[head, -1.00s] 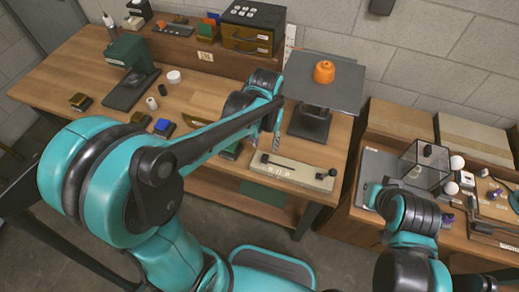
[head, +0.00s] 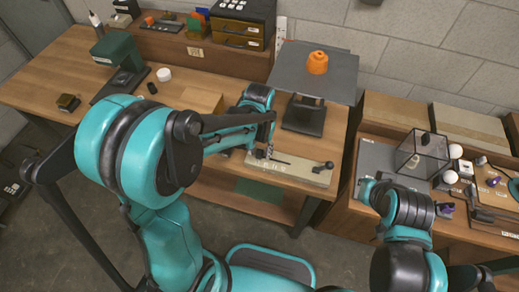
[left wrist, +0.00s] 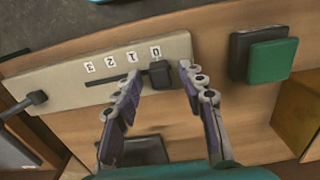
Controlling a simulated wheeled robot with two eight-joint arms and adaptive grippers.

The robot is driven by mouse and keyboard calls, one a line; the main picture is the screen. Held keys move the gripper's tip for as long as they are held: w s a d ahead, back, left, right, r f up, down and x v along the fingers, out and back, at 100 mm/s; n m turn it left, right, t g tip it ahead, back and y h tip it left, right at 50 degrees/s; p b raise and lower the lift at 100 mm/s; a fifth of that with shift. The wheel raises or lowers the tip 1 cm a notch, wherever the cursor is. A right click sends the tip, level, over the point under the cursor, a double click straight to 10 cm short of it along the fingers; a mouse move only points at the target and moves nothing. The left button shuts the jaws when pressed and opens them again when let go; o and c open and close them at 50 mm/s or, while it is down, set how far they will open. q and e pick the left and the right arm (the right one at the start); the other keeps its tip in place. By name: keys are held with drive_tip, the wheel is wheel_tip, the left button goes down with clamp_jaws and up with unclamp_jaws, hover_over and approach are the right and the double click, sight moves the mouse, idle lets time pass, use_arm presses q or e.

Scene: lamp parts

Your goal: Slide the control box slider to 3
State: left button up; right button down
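The control box (head: 293,172) is a long pale panel at the table's front edge. It fills the upper left of the left wrist view (left wrist: 65,88), with printed number labels and a dark slot. Its dark slider knob (left wrist: 160,73) stands at the slot's right end in that view, by the 0 label; the 3 label is at the far left. My left gripper (left wrist: 157,70) is open, with one finger on each side of the knob; contact is unclear. In the head view the left gripper (head: 268,152) is over the box's left end.
A second round-ended knob (head: 329,165) sits at the box's other end. A dark stand with an orange part (head: 317,63) is behind the box. In the left wrist view a green block (left wrist: 272,55) lies right of the box. A glass case (head: 421,155) stands right.

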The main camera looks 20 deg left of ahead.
sight(286, 163)
use_arm(q)
clamp_jaws()
drive_tip(key=d, duration=0.9)
drive_tip(key=shift+s+d, duration=0.15)
drive_tip(key=shift+o, duration=1)
unclamp_jaws()
drive_tip(key=shift+d, duration=0.2)
drive_tip(key=shift+a+r, duration=0.1)
wheel_tip(286, 163, up, 12)
drive_tip(key=s+a+t, duration=0.7)
drive_tip(key=s+a, duration=0.2)
drive_tip(key=a, duration=0.5)
drive_tip(key=shift+s, duration=0.4)
